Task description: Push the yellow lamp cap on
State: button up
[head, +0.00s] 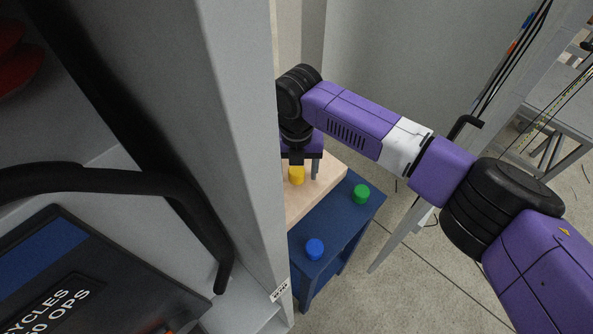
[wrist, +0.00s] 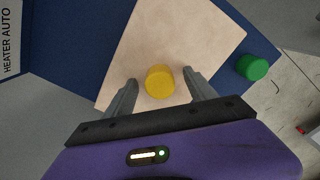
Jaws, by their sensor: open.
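The yellow lamp cap (head: 297,175) stands on a pale wooden board; it also shows in the wrist view (wrist: 160,81). My gripper (wrist: 161,77) is open over it, fingers pointing down at the board. One finger is on each side of the cap, with a visible gap on both sides. In the head view my gripper (head: 304,172) is partly hidden by the grey cabinet edge. Whether anything lies under the cap cannot be seen.
The board (wrist: 205,30) lies on a blue table (head: 335,228). A green cap (head: 361,194) and a blue cap (head: 315,249) stand on the table's bare part. A grey cabinet wall (head: 235,120) rises close on the left. Open floor (head: 400,280) lies to the right.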

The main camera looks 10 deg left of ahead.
jog(key=c, duration=1.4)
jog(key=shift+r, duration=0.1)
